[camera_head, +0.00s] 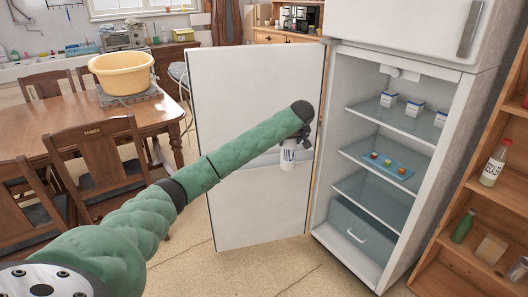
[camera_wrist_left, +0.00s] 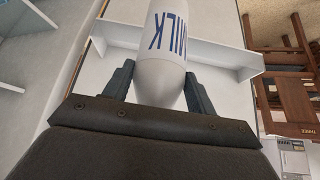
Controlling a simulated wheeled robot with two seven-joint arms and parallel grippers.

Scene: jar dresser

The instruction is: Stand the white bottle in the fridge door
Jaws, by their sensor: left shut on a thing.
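The white bottle (camera_head: 288,158) hangs below my left gripper (camera_head: 292,142) at the inner side of the open fridge door (camera_head: 240,85). In the left wrist view the bottle (camera_wrist_left: 166,42) has blue "MILK" lettering and sits between the two dark fingers of my left gripper (camera_wrist_left: 160,82), which is shut on it. The white door shelf (camera_head: 262,161) is close to the bottle; it also shows behind the bottle in the wrist view (camera_wrist_left: 222,56). I cannot tell whether the bottle touches the shelf. My right gripper is not in view.
The open fridge holds white-and-blue cartons (camera_head: 388,99) on its upper shelf and a blue tray (camera_head: 377,168) with small round items below. A wooden shelf unit (camera_head: 505,182) with bottles stands at right. A wooden table (camera_head: 60,122) with a yellow tub (camera_head: 122,75) and chairs stand left.

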